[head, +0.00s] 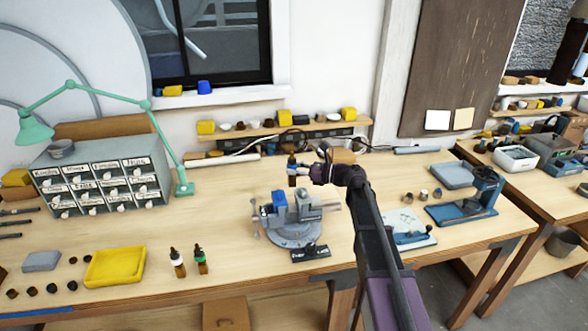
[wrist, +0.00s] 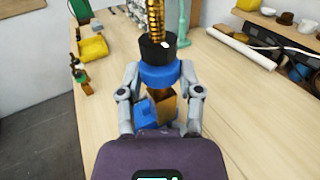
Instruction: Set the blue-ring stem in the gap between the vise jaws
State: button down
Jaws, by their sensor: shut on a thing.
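My gripper (wrist: 160,98) is shut on the blue-ring stem. In the wrist view the stem (wrist: 160,72) shows a ribbed brass rod, a black collar and a blue ring, roughly upright between the fingers. A brownish block and a blue part show below the ring; I cannot tell whether the blue part belongs to the stem. In the head view my gripper (head: 303,172) holds the small, dark-topped stem (head: 292,170) above the bench. The grey vise (head: 291,232) with a blue block on it stands lower in the picture, apart from the stem. Its jaw gap is not clear.
Two dropper bottles (head: 178,263) and a yellow tray (head: 116,265) stand left of the vise. A drawer cabinet (head: 100,180) and green lamp (head: 184,188) are farther left. A black label plate (head: 310,253) lies before the vise. Small knobs and a blue stand (head: 463,211) are right.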

aim_at(302, 194)
jog(key=shift+f, duration=0.15)
jog(key=shift+f+b, duration=3.55)
jog(key=shift+b, duration=0.15)
jog(key=shift+s+f+b, duration=0.45)
jog(key=shift+f+b, duration=0.05)
jog(key=shift+b, duration=0.2)
jog(key=shift+d+f, duration=0.1)
jog(key=shift+f, duration=0.25)
jog(key=shift+s+b, duration=0.1)
jog(key=shift+b, duration=0.2)
jog(key=shift+c, duration=0.9)
grip_release()
jog(key=shift+d+r, duration=0.1)
jog(key=shift+r, duration=0.05)
